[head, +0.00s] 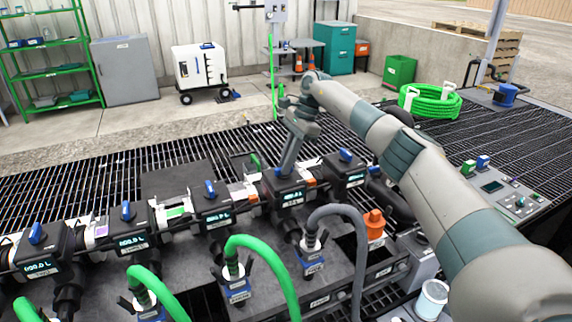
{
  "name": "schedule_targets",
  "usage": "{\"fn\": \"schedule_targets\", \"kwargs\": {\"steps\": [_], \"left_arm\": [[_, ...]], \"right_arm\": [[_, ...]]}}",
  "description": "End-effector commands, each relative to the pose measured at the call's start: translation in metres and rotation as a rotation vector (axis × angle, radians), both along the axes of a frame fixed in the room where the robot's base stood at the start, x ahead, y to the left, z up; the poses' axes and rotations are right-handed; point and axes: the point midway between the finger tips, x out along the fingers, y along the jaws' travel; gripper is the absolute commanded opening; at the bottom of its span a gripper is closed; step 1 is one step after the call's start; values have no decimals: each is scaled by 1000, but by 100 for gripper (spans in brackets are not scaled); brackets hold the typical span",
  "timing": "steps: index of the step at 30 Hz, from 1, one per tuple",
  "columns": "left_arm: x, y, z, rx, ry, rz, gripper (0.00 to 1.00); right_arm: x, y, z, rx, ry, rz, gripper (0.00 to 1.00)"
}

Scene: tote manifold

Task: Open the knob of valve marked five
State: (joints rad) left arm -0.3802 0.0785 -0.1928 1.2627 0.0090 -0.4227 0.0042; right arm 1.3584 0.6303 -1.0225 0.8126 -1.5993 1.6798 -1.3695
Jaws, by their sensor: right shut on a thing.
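A row of black valve blocks with blue knobs and lit displays runs across the manifold. Blue knobs show at the far left (37,232), left (127,210), middle (210,188) and right end (346,155). My right gripper (286,168) points down onto the valve block (285,190) just left of the right-end one. It is shut on that valve's knob, which the fingers mostly hide. I cannot read any number marks on the valves, so I cannot tell which is marked five. My left gripper is not in view.
Green hoses (270,248) and a grey hose (357,235) rise in front of the valves. An orange fitting (374,223) and a white cup (432,299) are at right. A control panel (493,187) stands further right. Open grating (110,165) lies behind the manifold.

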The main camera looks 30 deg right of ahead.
Motion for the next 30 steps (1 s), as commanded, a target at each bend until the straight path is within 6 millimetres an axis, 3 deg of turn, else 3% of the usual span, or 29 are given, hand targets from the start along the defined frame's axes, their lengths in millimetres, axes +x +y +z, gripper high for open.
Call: {"fn": "schedule_targets", "kwargs": {"steps": [11, 12, 14, 30], "left_arm": [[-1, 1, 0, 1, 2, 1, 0], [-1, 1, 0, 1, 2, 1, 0], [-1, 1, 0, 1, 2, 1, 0], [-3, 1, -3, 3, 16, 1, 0]], "right_arm": [[0, -1, 1, -1, -3, 6, 0], [0, -1, 1, -1, -4, 6, 19], [0, -1, 1, -1, -2, 6, 30], [1, -5, 11, 0, -3, 4, 30]]}}
